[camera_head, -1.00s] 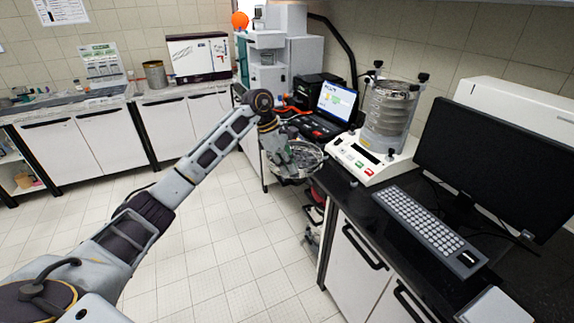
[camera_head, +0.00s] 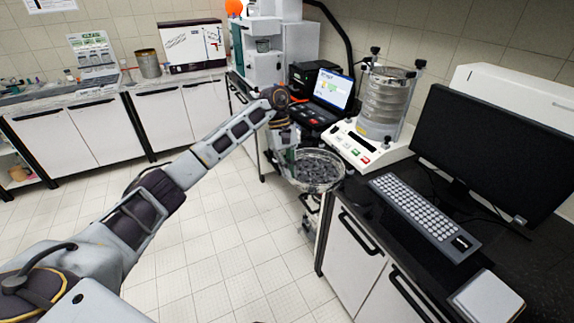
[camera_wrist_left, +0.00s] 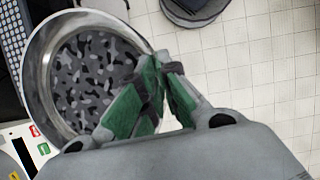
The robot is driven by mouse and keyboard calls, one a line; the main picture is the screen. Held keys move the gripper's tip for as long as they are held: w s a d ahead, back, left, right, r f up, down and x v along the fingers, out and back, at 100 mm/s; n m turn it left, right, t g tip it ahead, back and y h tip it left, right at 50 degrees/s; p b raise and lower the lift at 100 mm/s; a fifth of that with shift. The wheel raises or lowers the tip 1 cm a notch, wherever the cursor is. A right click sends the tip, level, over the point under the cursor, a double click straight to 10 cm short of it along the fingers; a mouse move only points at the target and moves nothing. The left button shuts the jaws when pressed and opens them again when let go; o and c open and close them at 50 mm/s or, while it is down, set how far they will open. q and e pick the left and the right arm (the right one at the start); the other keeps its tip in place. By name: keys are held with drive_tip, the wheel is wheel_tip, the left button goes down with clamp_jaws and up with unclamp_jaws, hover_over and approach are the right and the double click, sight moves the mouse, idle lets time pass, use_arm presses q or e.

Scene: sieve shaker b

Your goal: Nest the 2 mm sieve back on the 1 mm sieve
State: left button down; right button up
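My left gripper (camera_head: 291,170) is shut on the rim of a round metal sieve (camera_head: 318,171), held in the air at the near-left edge of the dark bench. In the left wrist view its green-padded fingers (camera_wrist_left: 163,88) pinch the wall of the sieve (camera_wrist_left: 42,45), which has dark and light grey pieces inside. The sieve stack (camera_head: 384,103) stands on the white shaker (camera_head: 362,147), behind and right of the held sieve, apart from it. No size labels are readable, so I cannot tell which sieve is the 1 mm one. My right gripper is out of view.
Clamp rods and black knobs (camera_head: 420,64) rise around the stack. A laptop (camera_head: 335,88) stands left of the shaker. A monitor (camera_head: 480,150) and a keyboard (camera_head: 424,212) are at the right. Open floor (camera_head: 215,240) lies left of the bench.

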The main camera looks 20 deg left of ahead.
use_arm(q)
drive_tip(key=shift+s+d+f+m+g+y, duration=0.2)
drive_tip(key=shift+f+m, duration=0.1)
drive_tip(key=shift+m, duration=0.2)
drive_tip(key=shift+s+d+f+m+g+y, duration=0.15)
drive_tip(key=shift+f+m, duration=0.1)
drive_tip(key=shift+m, duration=0.25)
drive_tip(key=s+d+f+m+y+b, duration=0.1)
drive_tip(key=s+f+m, duration=0.3)
drive_tip(key=f, duration=0.5)
drive_tip(key=s+d+f+m+g+y+b, duration=0.1)
drive_tip(key=s+f+m, duration=0.3)
drive_tip(key=f, duration=0.5)
drive_tip(key=shift+s+f+m+y+b, duration=0.15)
drive_tip(key=shift+s+m+y+b, duration=0.4)
drive_tip(key=shift+s, duration=0.7)
drive_tip(key=shift+b, duration=0.3)
